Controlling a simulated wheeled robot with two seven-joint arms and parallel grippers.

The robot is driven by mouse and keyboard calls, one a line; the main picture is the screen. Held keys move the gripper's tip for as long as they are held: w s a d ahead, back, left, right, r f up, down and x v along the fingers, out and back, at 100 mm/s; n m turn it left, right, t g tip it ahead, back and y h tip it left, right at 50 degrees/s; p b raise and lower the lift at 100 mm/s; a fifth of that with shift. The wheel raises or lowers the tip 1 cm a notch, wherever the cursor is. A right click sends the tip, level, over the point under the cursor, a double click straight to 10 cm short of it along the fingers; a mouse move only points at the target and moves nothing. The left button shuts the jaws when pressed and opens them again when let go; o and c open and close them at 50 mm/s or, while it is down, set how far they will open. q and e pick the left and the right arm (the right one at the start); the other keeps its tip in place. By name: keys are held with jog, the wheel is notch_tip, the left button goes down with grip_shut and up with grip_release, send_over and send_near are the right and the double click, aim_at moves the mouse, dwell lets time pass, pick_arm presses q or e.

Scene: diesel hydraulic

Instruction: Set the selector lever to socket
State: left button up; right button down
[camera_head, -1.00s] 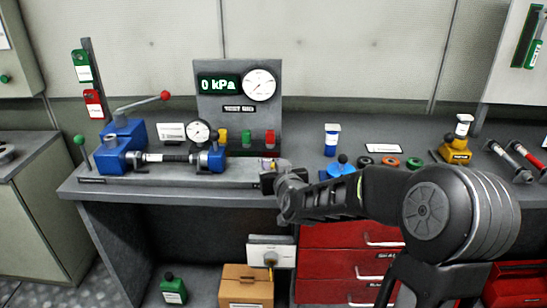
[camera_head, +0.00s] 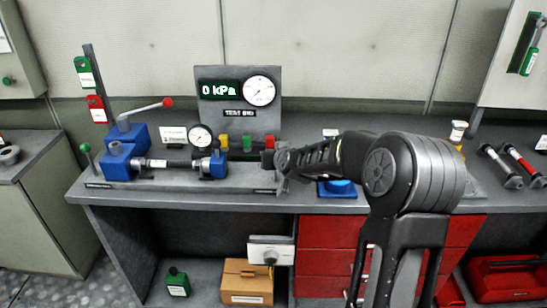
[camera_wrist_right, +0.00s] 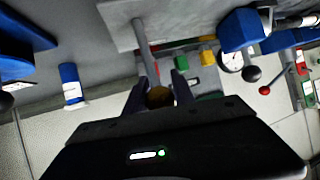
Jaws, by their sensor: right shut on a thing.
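My right gripper (camera_wrist_right: 158,92) is shut on this knob, one finger on each side. In the head view my right gripper (camera_head: 270,160) is at the right end of the grey base plate (camera_head: 120,184) on the bench, and it hides the lever there. Any markings for the lever's positions cannot be read. My left gripper is not in view.
Yellow (camera_head: 223,140) and green (camera_head: 246,142) pieces stand close behind. A gauge panel (camera_head: 238,100) reads 0 kPa.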

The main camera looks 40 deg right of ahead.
jog(key=shift+s+f, duration=0.25)
jog(key=shift+f, duration=0.4)
dwell(0.6)
jog(key=c, duration=1.5)
grip_release()
jog(key=o, duration=0.4)
jog(key=shift+w+d, duration=0.2)
jog(key=shift+c, duration=0.2)
jog(key=shift+o, duration=0.3)
jog(key=shift+r, duration=0.15)
jog(key=shift+a+r, duration=0.1)
jog(key=shift+r, duration=0.05)
jog(key=shift+s+r, duration=0.15)
jog(key=p+v, duration=0.1)
jog(key=v, duration=0.6)
jog(key=shift+s+p, duration=0.2)
jog(key=shift+p, duration=0.2)
